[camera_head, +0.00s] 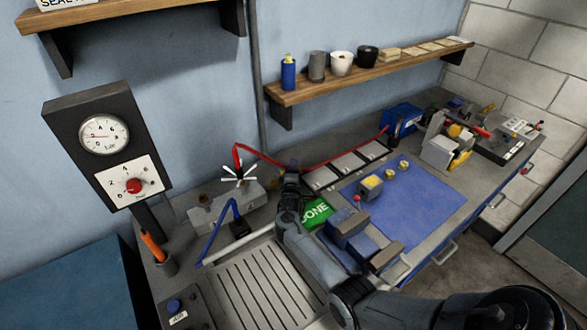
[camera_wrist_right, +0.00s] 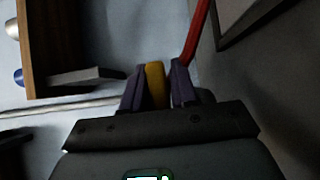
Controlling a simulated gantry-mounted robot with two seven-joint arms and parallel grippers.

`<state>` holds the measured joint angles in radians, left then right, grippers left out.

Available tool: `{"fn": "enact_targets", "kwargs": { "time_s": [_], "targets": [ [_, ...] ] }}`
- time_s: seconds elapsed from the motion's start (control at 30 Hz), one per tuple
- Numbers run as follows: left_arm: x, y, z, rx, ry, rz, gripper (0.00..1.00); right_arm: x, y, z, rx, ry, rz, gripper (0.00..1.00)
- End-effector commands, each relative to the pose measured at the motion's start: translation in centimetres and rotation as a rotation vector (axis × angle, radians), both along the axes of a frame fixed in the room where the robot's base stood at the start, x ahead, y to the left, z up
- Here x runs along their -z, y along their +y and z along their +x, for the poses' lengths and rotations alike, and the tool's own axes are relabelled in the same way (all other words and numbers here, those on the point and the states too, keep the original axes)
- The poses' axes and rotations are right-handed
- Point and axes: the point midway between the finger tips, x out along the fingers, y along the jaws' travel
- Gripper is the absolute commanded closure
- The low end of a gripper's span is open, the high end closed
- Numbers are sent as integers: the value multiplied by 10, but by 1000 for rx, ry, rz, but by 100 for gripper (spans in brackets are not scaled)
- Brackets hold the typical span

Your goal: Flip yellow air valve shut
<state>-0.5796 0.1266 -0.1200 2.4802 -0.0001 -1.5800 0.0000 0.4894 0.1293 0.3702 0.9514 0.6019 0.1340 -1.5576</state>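My right gripper (camera_head: 287,182) is by the wall end of the bench, near the red hose (camera_head: 262,158). In the right wrist view, its two dark fingers (camera_wrist_right: 157,88) stand on either side of the yellow air valve (camera_wrist_right: 155,84), close against it. A thin dark gap shows beside the right finger. In the head view the valve is mostly hidden by my gripper. The red hose also shows just past the right finger in the wrist view (camera_wrist_right: 195,35). White burst marks (camera_head: 239,173) show at the hose's left end, above a grey block (camera_head: 225,205). My left gripper is not in view.
A gauge panel (camera_head: 105,145) stands at left. A green DONE sign (camera_head: 316,212) and a blue mat (camera_head: 415,205) lie right of my right wrist. A slotted grate (camera_head: 262,280) is in front. A wall shelf (camera_head: 370,70) holds cups and a blue bottle.

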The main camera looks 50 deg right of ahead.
Motion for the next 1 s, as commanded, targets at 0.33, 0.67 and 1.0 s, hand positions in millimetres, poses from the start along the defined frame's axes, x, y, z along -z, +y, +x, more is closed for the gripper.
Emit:
{"fn": "enact_targets", "kwargs": {
  "time_s": [0.33, 0.67, 1.0],
  "targets": [
    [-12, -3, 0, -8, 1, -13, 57, 0, 36, -23, -3, 2, 1, 72],
    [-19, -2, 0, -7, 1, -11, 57, 1, 78, -52, -1, 2, 1, 72],
    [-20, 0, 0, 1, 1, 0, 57, 1, 90, -60, 0, 2, 1, 72]
  ]
}}
